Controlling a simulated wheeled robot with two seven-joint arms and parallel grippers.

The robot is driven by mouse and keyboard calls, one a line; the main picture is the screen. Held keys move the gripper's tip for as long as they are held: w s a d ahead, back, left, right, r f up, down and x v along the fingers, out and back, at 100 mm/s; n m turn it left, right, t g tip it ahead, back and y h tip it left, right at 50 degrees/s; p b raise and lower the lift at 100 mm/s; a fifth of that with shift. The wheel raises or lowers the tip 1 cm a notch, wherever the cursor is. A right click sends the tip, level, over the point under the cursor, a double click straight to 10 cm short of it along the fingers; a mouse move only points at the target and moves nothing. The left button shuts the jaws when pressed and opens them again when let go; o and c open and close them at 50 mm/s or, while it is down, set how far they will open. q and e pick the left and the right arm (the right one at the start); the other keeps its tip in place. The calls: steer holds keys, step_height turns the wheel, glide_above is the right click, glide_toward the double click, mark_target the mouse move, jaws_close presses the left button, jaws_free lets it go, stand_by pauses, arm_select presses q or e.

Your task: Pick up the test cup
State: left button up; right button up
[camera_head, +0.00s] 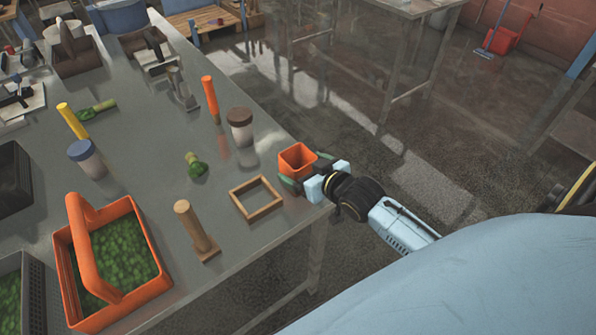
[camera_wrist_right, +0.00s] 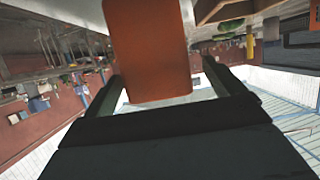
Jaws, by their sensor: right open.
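The test cup is most likely the small orange square cup (camera_head: 297,161) standing upright near the table's right front corner. My right gripper (camera_head: 306,186) is at the cup's near right side, its fingers reaching toward it. In the right wrist view the orange cup (camera_wrist_right: 150,50) fills the top middle, between the two dark fingers (camera_wrist_right: 166,80). The fingers stand apart, with a gap visible on both sides of the cup. The far side of the cup is hidden. My left gripper is not in view.
A wooden square frame (camera_head: 234,195) lies left of the cup. A brown-lidded jar (camera_head: 240,127) and an orange cylinder (camera_head: 210,99) stand behind. An orange basket (camera_head: 75,278) of green pieces is at the front left. The table (camera_head: 150,190) ends just right of the cup.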

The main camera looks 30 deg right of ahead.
mark_target(290, 160)
steer(key=x, duration=0.3)
steer(key=shift+w+d, duration=0.15)
steer(key=shift+w, duration=0.05)
